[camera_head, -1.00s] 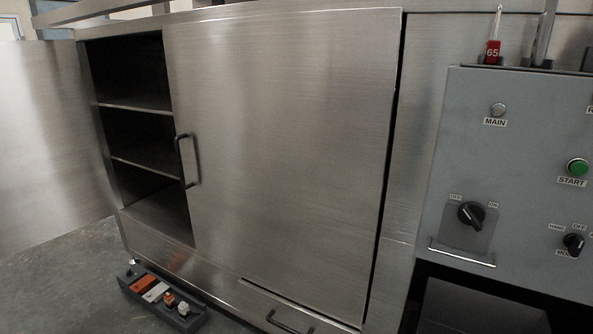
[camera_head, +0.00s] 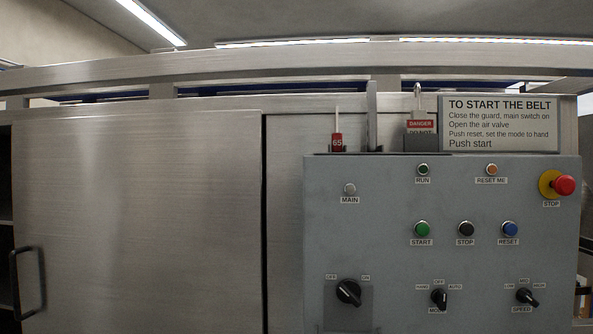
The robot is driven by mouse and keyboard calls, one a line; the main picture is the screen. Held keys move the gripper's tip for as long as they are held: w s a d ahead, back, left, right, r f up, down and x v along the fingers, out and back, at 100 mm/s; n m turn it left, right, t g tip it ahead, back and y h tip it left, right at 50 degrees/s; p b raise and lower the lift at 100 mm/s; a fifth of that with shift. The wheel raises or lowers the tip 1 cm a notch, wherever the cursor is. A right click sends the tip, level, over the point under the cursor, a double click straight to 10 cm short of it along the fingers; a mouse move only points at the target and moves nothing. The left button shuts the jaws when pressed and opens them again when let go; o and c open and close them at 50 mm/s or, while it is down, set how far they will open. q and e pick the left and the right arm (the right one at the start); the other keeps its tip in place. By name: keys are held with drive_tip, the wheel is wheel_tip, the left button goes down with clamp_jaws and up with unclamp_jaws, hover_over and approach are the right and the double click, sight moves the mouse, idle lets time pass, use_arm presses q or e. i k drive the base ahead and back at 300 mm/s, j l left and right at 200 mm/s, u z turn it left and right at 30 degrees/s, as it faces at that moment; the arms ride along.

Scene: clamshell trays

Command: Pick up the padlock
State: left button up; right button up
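A small red block marked 65 (camera_head: 337,143) stands on the top edge of the grey control panel, with a thin pale upright part above it. It looks like a padlock, but it is too small to be sure. To its right, a red and white DANGER tag (camera_head: 421,127) hangs below a small metal loop, and its lower part is hidden. Neither of my grippers is in view.
The grey control panel (camera_head: 390,260) carries buttons, rotary switches and a red STOP knob (camera_head: 564,185). A sign (camera_head: 500,140) stands behind it. A closed steel door (camera_head: 140,210) with a black handle (camera_head: 28,283) fills the left.

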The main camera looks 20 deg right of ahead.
sight(336, 137)
drive_tip(key=z, duration=0.55)
drive_tip(key=i+j+z, duration=0.2)
drive_tip(key=z, duration=0.3)
drive_tip(key=i+j+z, duration=0.1)
drive_tip(key=j+z, duration=0.85)
drive_tip(key=i+l, duration=0.05)
